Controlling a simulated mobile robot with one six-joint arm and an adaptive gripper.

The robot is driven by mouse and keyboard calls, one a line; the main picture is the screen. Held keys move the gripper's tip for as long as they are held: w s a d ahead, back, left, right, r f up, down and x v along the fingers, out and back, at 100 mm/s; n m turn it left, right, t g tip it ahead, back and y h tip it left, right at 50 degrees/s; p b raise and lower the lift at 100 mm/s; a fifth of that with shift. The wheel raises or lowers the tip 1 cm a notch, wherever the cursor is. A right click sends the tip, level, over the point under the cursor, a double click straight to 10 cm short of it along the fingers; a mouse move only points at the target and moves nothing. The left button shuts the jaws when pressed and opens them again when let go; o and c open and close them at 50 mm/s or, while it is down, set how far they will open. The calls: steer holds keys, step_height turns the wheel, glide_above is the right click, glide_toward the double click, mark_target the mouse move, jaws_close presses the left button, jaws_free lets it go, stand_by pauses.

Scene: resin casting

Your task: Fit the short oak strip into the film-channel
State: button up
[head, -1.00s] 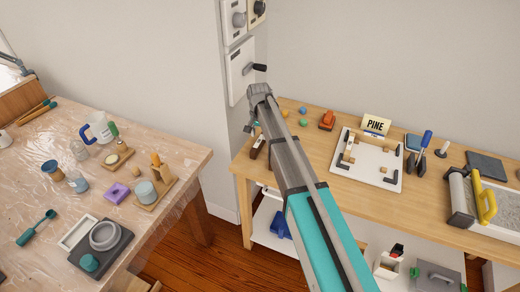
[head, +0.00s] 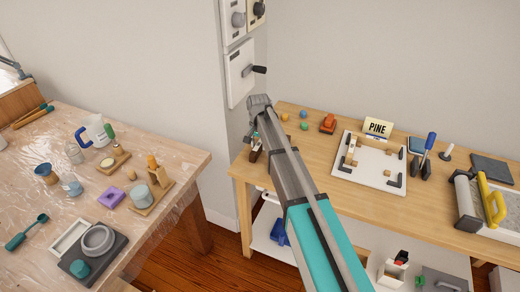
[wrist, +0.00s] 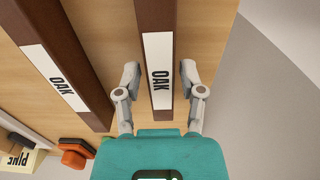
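Two dark brown strips with white OAK labels lie side by side on the wooden bench in the wrist view. One oak strip (wrist: 156,25) runs up the middle, and the other oak strip (wrist: 62,60) is to its left. Both run out of the top of the frame, so I cannot tell which is shorter. My gripper (wrist: 159,70) is open, one finger each side of the middle strip near its end, with gaps on both sides. In the head view my arm largely hides gripper and strips. I cannot identify the film-channel.
A white board (head: 368,175) with wooden pieces and black corner brackets lies on the bench. The bench edge is close right of the strips in the wrist view. A wall is beyond.

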mark_target(259, 145)
jaws_close()
steer(key=shift+w+r+p, duration=0.1)
steer(key=shift+r+p, duration=2.4)
steer(key=shift+p, duration=0.05)
steer(key=shift+s, duration=0.2)
